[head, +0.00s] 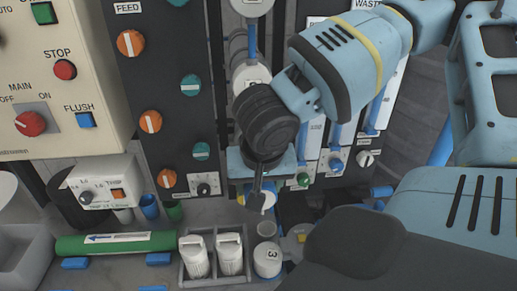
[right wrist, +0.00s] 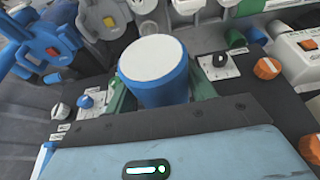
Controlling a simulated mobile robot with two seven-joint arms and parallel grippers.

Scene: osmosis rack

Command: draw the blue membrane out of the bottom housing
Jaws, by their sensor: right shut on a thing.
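The blue membrane (right wrist: 155,75) shows in the right wrist view as a thick blue cylinder with a flat white end facing the camera. My right gripper (right wrist: 160,92) is shut on it, with a finger on each side. In the head view my right gripper (head: 257,195) is below its black wrist, in front of the lower rack, and one dark finger points down. My left gripper is not in view.
A grey tray (head: 215,281) with two white cartridges (head: 195,257) stands on the bench, beside a white cap marked 3 (head: 267,260). A green tube (head: 115,243) lies to the left. Orange and teal knobs (head: 150,121) cover the panel left of my wrist.

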